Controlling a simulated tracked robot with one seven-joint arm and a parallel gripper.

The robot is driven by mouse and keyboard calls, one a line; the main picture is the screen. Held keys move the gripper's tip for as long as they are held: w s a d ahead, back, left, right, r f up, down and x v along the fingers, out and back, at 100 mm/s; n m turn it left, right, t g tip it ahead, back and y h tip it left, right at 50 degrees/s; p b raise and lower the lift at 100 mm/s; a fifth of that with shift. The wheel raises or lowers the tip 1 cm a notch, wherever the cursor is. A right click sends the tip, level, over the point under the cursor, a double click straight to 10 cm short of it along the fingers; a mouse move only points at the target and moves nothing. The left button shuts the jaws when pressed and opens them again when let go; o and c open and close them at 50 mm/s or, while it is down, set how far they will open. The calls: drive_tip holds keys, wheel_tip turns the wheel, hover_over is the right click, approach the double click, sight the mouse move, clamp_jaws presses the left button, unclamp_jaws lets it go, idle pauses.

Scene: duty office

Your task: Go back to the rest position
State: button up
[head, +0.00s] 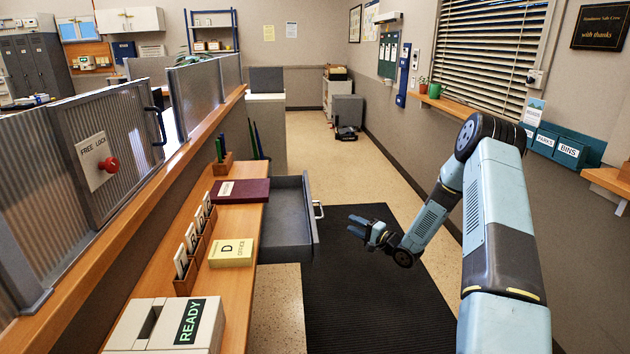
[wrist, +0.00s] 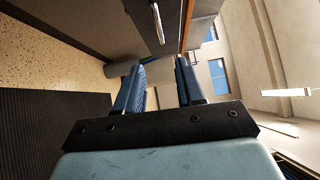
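My gripper (head: 360,226) hangs at the end of my light blue arm, above the dark floor mat and a little right of the open drawer. In the wrist view its two blue fingers (wrist: 161,82) stand apart with nothing between them, so it is open and empty. The grey drawer (head: 286,222) is pulled out from under the wooden counter, and its metal handle (head: 318,209) is left of my gripper, apart from it. The handle also shows at the top of the wrist view (wrist: 157,22).
The wooden counter (head: 240,290) on the left bears a maroon book (head: 242,191), a yellow office box (head: 232,252) and a white READY device (head: 172,325). The ribbed mat (head: 370,300) covers the floor. A wall shelf (head: 455,107) runs along the right. The aisle ahead is mostly clear.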

drive_tip(key=s+d+r+n+g+h, duration=0.1)
drive_tip(key=s+d+r+n+h, duration=0.3)
drive_tip(key=r, duration=0.7)
drive_tip(key=w+a+r+n+g+h, duration=0.1)
drive_tip(key=r+h, duration=0.5)
drive_tip(key=r, duration=0.6)
drive_tip(key=s+d+r+n+h, duration=0.1)
drive_tip(key=s+r+h, duration=0.1)
drive_tip(key=s+r, duration=0.45)
drive_tip(key=s+r+n+g+h, duration=0.15)
drive_tip(key=s+r, duration=0.25)
drive_tip(key=s, duration=0.5)
drive_tip(key=s+r+m+g+h, duration=0.1)
drive_tip(key=s+r+g, duration=0.15)
drive_tip(key=s, duration=0.65)
drive_tip(key=s+a+n+g+y, duration=0.2)
drive_tip(key=s+a+n, duration=0.1)
drive_tip(key=s, duration=1.7)
drive_tip(key=shift+s+a+r, duration=0.15)
drive_tip(key=shift+r, duration=0.2)
